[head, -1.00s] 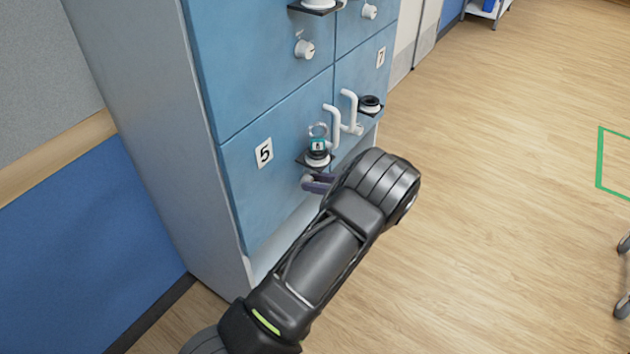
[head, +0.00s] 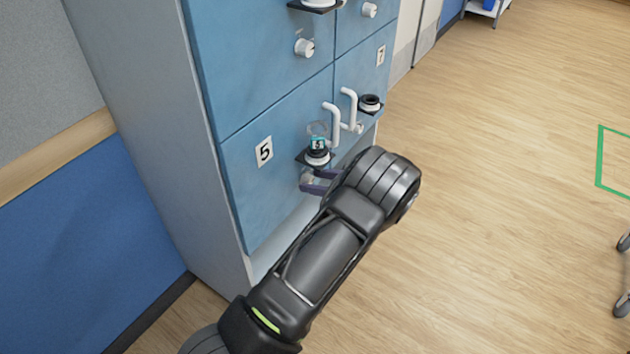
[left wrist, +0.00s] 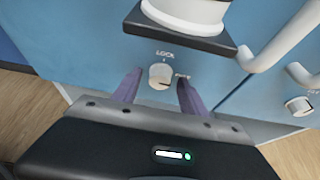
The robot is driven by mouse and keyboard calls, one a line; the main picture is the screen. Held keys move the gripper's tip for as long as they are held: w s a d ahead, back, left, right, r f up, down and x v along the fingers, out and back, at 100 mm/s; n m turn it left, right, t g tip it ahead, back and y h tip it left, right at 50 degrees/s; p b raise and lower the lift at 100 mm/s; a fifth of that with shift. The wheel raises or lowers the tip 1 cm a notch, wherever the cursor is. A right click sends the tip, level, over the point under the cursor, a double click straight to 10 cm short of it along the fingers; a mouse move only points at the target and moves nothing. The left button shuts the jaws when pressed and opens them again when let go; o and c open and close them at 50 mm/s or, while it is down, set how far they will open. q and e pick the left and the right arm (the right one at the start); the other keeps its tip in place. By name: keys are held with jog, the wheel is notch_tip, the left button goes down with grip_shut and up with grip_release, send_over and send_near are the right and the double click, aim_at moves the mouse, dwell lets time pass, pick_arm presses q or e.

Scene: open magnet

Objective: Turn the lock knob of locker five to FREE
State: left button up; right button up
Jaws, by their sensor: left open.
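The door of locker five (head: 245,185) is shut, with a white "5" label. Its lock knob (left wrist: 160,76) is white and round, below a small black shelf (left wrist: 180,34) that carries a white-based device. In the left wrist view LOCK is printed above the knob and a partly blurred word to its right. The knob's dark pointer mark seems to point right, toward that word. My left gripper (left wrist: 157,90) is open, its purple fingers on either side of the knob and apart from it. In the head view the left gripper (head: 320,182) partly hides the knob. My right gripper is not in view.
A white door handle (head: 332,125) stands out just right of the shelf. Locker seven's handle (head: 349,108), shelf and knob (left wrist: 299,106) are farther right.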

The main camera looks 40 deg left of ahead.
pick_arm(q)
jog(key=v, duration=0.7)
jog(key=shift+d, duration=0.25)
jog(key=shift+r, duration=0.1)
jog(key=s+d+f+n+g+h+p, duration=0.1)
jog(key=s+d+f+h, duration=0.2)
jog(key=s+f, duration=0.25)
jog(key=s+d+f+n+g+h, duration=0.1)
jog(key=s+d+f+n+h, duration=0.15)
jog(key=s+f, duration=0.35)
jog(key=s+d+f+n+h+p, duration=0.1)
jog(key=s+d+f+h, duration=0.25)
jog(key=f, duration=0.35)
jog(key=s+d+r+n+t+h+p, duration=0.1)
jog(key=s+d+n+h, duration=0.3)
jog(key=s+d+n, duration=0.3)
jog(key=s+d+r+n+t+h+p, duration=0.1)
jog(key=s+d+n+t+h+p, duration=0.1)
jog(key=s+d+n+h, duration=0.2)
jog(key=s+d+n, duration=0.3)
jog(key=d+n, duration=0.1)
jog(key=d, duration=0.4)
jog(key=shift+d+r+h, duration=0.2)
jog(key=shift+r+h, duration=0.1)
jog(key=shift+h, duration=0.1)
